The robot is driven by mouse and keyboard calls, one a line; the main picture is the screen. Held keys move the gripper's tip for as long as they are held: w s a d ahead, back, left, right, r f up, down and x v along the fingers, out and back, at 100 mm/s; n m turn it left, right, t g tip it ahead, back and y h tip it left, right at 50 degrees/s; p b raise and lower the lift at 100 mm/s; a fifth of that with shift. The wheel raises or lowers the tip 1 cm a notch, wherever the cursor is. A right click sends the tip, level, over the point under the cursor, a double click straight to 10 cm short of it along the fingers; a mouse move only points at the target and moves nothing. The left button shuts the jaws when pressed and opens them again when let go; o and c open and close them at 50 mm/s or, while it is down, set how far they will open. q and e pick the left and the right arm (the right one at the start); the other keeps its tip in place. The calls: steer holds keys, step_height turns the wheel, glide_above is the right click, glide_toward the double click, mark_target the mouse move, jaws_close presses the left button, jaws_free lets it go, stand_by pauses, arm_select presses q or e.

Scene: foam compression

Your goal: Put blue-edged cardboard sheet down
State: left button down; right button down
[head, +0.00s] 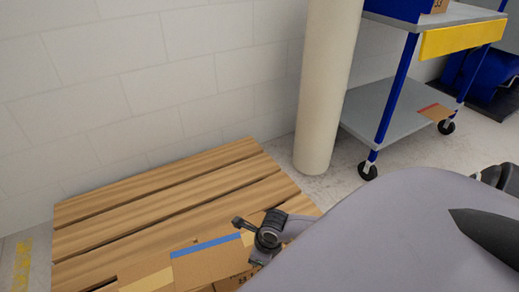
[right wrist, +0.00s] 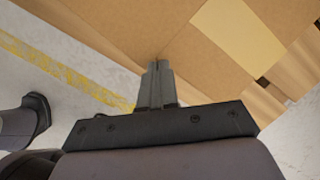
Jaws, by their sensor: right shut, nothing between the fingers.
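A cardboard sheet with a blue strip along its far edge (head: 207,262) shows at the bottom of the head view, over the near part of the wooden pallet (head: 150,205). Its near side is cut off by the picture. I cannot tell whether it rests flat on the cardboard under it. My right gripper (right wrist: 158,66) is shut and empty in the right wrist view. Its fingertips overlap brown cardboard (right wrist: 205,60) there; contact is unclear. A dark, jointed part of my arm is just right of the blue strip in the head view. My left gripper cannot be made out.
A white brick wall (head: 130,90) stands behind the pallet. A cream column (head: 325,90) rises at its far right corner. A yellow floor line (right wrist: 60,65) lies left of the cardboard.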

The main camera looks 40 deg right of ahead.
steer(key=shift+w, duration=0.15)
steer(key=shift+w+a, duration=0.45)
steer(key=shift+w, duration=0.25)
steer(key=shift+w+a+b, duration=0.15)
steer(key=shift+w+b, duration=0.15)
steer(key=shift+w+a, duration=0.1)
steer(key=shift+w, duration=0.05)
arm_select(q)
steer(key=shift+a+r, duration=0.1)
steer(key=shift+a, duration=0.15)
steer(key=shift+s, duration=0.1)
